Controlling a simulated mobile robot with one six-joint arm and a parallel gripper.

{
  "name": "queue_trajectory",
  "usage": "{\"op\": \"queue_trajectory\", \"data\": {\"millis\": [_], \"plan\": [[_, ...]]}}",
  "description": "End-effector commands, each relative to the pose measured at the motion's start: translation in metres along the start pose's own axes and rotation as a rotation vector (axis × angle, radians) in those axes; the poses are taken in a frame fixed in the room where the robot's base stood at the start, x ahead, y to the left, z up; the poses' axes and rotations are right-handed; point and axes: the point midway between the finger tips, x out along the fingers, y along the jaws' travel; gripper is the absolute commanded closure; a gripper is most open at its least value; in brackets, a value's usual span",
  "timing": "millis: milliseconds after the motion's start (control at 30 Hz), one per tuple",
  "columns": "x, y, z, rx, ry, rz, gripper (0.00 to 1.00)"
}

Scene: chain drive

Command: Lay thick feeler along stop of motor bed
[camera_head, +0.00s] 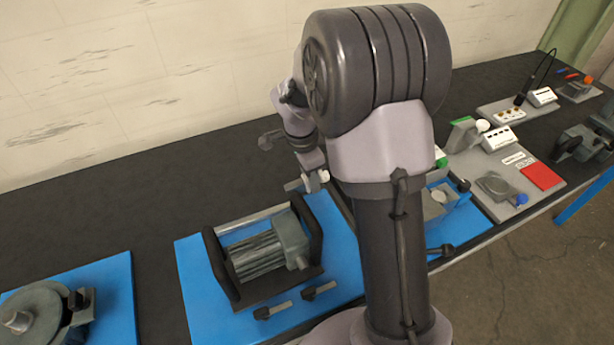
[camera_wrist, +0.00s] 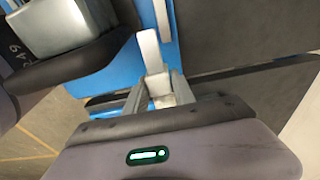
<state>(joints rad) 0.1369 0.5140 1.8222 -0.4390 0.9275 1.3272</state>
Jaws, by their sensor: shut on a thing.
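My gripper (camera_head: 314,182) is beyond the motor bed, over the far right part of its blue board. In the wrist view my gripper (camera_wrist: 160,88) is shut on a flat, pale grey strip, which I take for the thick feeler (camera_wrist: 150,50); it sticks out past the fingertips. The motor bed (camera_head: 228,281) is a dark frame with raised black sides, holding a grey ribbed motor (camera_head: 262,254). The motor also shows at upper left in the wrist view (camera_wrist: 62,22). I cannot tell whether the strip touches the bed, nor which edge is the stop.
Two small black-headed pieces (camera_head: 270,310) (camera_head: 320,290) lie on the blue board (camera_head: 196,270) before the bed. A pulley assembly (camera_head: 38,314) stands at left. Several fixtures and a red plate (camera_head: 541,177) are at right. The dark bench (camera_head: 130,210) is clear behind and left of the bed.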

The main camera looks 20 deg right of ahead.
Motion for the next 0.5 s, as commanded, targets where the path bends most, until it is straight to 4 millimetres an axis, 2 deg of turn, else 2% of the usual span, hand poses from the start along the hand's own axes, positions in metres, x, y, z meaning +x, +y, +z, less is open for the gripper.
{"op": "queue_trajectory", "data": {"millis": [167,500], "plan": [[0.012,0.000,0.002,0.000,0.000,0.000,1.00],[0.050,0.000,0.007,0.000,0.000,0.000,1.00]]}}
